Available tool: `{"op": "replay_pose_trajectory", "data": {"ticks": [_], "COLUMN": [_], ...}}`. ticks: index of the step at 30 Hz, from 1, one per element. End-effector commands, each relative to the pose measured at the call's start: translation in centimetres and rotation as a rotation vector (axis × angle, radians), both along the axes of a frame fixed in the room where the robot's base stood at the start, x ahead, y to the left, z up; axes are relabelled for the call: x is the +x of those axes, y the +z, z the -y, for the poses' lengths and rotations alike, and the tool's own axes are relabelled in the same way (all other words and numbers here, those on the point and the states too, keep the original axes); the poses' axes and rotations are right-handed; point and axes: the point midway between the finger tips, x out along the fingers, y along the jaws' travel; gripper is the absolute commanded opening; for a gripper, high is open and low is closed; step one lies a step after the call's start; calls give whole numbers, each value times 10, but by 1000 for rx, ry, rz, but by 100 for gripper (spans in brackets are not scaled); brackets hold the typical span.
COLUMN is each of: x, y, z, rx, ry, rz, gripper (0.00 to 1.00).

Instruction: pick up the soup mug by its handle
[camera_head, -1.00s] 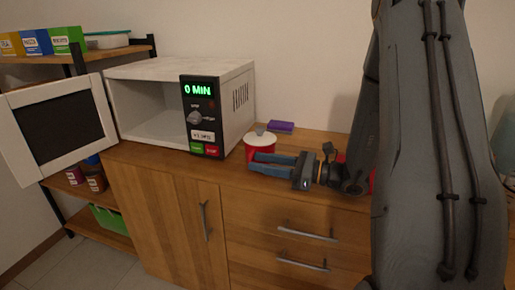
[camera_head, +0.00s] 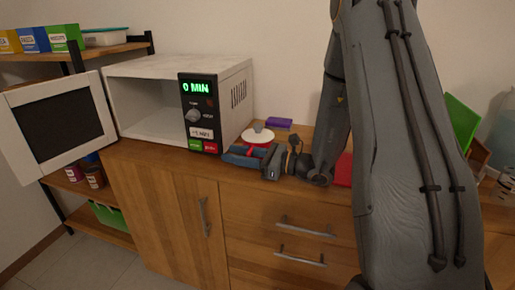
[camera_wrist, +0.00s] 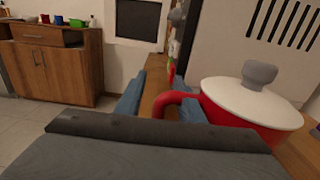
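The soup mug is red with a white lid and grey knob. It stands on the wooden cabinet just right of the microwave in the head view (camera_head: 262,145), partly hidden by my gripper. In the wrist view the mug (camera_wrist: 262,128) fills the right side, and its red handle (camera_wrist: 168,99) points left. My gripper (camera_head: 244,156) is at the mug's near side. In the wrist view my gripper (camera_wrist: 160,106) is open, with the handle between its blue fingers. The right finger seems to pass inside the handle loop. A clear gap separates the left finger from the handle.
The white microwave (camera_head: 180,70), door open to the left, stands close beside the mug. A purple block (camera_head: 279,122) lies behind the mug. A red object (camera_head: 343,170) sits right of my wrist. A green board (camera_head: 460,122) is at the far right.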

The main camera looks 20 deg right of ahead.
Motion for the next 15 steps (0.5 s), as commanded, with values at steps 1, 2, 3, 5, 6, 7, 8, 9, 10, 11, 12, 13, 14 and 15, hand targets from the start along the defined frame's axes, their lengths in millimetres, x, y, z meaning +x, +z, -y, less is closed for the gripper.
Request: {"op": "replay_pose_trajectory", "data": {"ticks": [1,2,3,5,6,7,8,9,10,11,12,13,14,15], "x": [0,0,0,0,0,0,0,0,0,0,0,0,0,0], "y": [0,0,0,0,0,0,0,0,1,1,1,1,1,1], "z": [0,0,0,0,0,0,0,0,0,0,0,0,0,0], "rx": [0,0,0,0,0,0,0,0,0,0,0,0,0,0], "ry": [0,0,0,0,0,0,0,0,1,1,1,1,1,1], "rz": [0,0,0,0,0,0,0,0,3,3,3,3,3,3], "gripper": [30,25,18,8,1,0,0,0,0,0,0,0,0,0]}}
